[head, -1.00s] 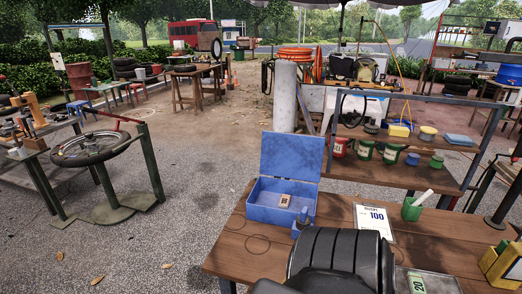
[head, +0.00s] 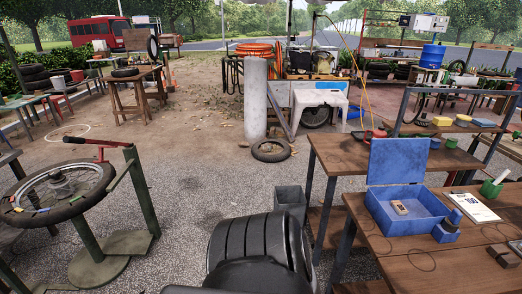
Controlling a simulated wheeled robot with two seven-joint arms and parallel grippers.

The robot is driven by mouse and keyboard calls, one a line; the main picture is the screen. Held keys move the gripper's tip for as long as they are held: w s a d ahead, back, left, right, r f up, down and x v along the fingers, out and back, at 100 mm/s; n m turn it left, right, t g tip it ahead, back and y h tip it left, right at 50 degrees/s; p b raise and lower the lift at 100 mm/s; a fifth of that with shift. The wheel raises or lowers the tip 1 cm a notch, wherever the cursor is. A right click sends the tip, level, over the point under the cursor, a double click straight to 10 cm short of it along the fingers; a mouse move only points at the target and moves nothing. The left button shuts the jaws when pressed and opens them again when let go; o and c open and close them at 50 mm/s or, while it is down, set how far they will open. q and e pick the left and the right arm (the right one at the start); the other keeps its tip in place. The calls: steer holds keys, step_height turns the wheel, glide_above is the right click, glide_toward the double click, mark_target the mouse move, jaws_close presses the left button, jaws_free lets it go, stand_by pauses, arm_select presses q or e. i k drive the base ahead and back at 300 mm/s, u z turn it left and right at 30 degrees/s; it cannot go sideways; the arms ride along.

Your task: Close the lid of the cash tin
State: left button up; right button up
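The blue cash tin (head: 408,208) stands on the right-hand wooden table in the head view. Its lid (head: 397,162) is open and stands nearly upright at the back of the tin. A small pale item with a dark face (head: 399,207) lies inside the tin. A small blue block-like object (head: 446,232) stands close to the tin's front right corner. Neither of my grippers is in view.
The wooden table (head: 385,245) also holds a printed sheet (head: 470,206), a green cup (head: 490,189) and a dark block (head: 504,256). A wheel stand (head: 95,240) is at left. A grey bin (head: 291,200) stands left of the table. Open gravel (head: 190,190) lies between.

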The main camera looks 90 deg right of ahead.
mark_target(399, 160)
steer(key=i, duration=0.4)
steer(key=z, duration=2.75)
steer(key=i, duration=3.05)
steer(key=z, duration=3.5)
